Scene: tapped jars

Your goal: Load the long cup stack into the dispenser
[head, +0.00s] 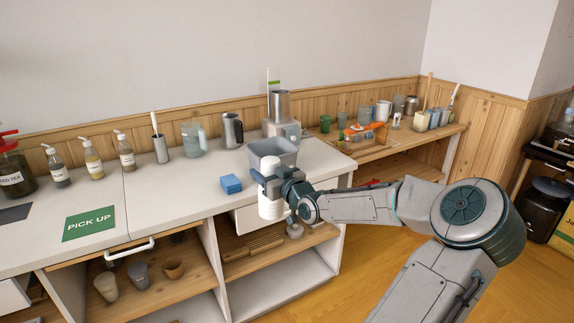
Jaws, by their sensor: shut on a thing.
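A long white cup stack (271,208) is upright, its ridged lower part hanging in front of the counter's front edge. Its top shows above my gripper (277,187), which is shut around its middle. The gripper's fingers are small and partly merge with the stack. A steel cylinder on a pale base (281,108) stands at the back of the counter, beyond the grey bin; I cannot tell for sure whether it is the dispenser. The stack is apart from it, nearer to me and lower in the picture.
A grey bin (273,146) and a blue sponge-like block (231,184) lie close to the stack on the white counter (165,195). Pump bottles (92,160) and jugs line the wall. An orange rack (365,128) stands on the right-hand wooden counter. Open shelves lie below.

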